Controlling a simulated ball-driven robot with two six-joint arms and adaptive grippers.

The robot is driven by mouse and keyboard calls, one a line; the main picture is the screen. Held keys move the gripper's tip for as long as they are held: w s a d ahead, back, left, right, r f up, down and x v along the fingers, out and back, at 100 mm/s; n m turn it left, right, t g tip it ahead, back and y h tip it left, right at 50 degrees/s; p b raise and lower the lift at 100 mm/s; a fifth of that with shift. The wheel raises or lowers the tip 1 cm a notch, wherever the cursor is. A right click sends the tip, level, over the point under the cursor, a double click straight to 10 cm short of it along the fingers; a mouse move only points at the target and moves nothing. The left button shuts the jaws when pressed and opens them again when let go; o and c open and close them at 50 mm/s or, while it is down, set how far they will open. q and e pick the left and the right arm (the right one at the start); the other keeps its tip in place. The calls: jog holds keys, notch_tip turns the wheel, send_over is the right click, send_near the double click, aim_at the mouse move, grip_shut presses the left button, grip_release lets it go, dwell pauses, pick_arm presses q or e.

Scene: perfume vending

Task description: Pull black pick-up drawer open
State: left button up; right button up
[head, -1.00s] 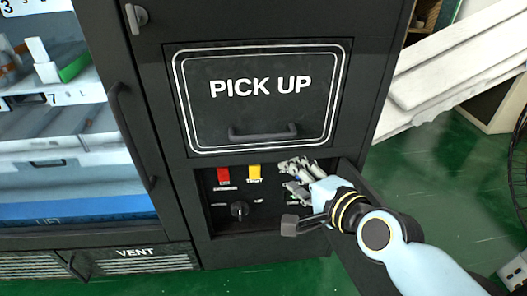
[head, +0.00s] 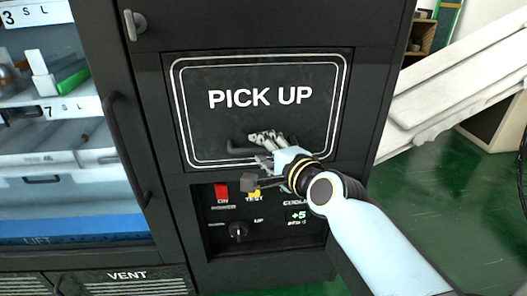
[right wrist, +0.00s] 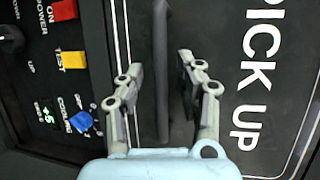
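The black pick-up drawer (head: 300,124), marked PICK UP inside a white outline, sits flush in the dark cabinet front and looks closed. It also fills the right of the right wrist view (right wrist: 222,50). Its dark bar handle (head: 240,149) is partly hidden by my right gripper (head: 266,148) in the head view. In the right wrist view, my right gripper (right wrist: 160,72) is open, with one finger on each side of the handle (right wrist: 161,40). Gaps show between the fingers and the bar. My left gripper is not in view.
Below the drawer is a recessed control panel with a red switch (head: 221,191), a yellow switch (head: 254,196) and a black knob (head: 238,231). A blue knob (right wrist: 81,122) shows in the right wrist view. A glass-fronted display (head: 50,150) stands left; green floor (head: 440,200) lies right.

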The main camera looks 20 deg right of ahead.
grip_shut()
dwell(0.6)
